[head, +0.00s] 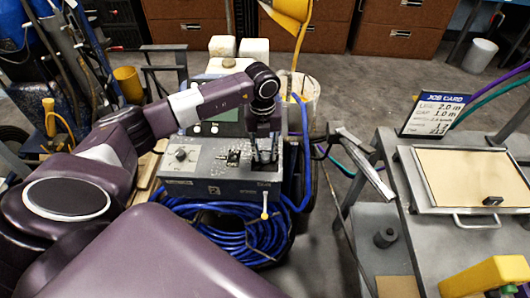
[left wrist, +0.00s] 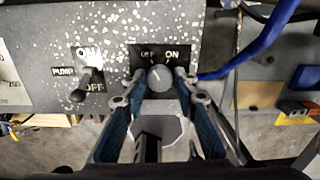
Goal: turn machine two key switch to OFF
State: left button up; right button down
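The key switch (left wrist: 160,77) is a round grey knob on a dark plate, with OFF printed at its upper left and ON at its upper right in the left wrist view. Its exact pointing is too small to tell. It sits on the speckled grey control box (head: 210,187) of the machine. My left gripper (head: 264,158) is over the right part of this box and hides the switch in the head view. In the left wrist view its two fingers (left wrist: 160,84) are apart, one on each side of the knob; whether they touch it is unclear. My right gripper is not in view.
A PUMP toggle (left wrist: 88,82) with ON and OFF labels is left of the switch. A dial (head: 181,155) is at the box's left. A coiled blue hose (head: 235,235) lies below. A job card (head: 436,113) stands on the bench at right.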

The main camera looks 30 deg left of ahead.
aim_at(264, 156)
pick_arm(q)
jog(key=shift+o, duration=1.4)
notch_tip(264, 156, up, 12)
jog(key=shift+s+a, duration=0.15)
jog(key=shift+s, duration=0.05)
jog(key=shift+f, duration=0.1)
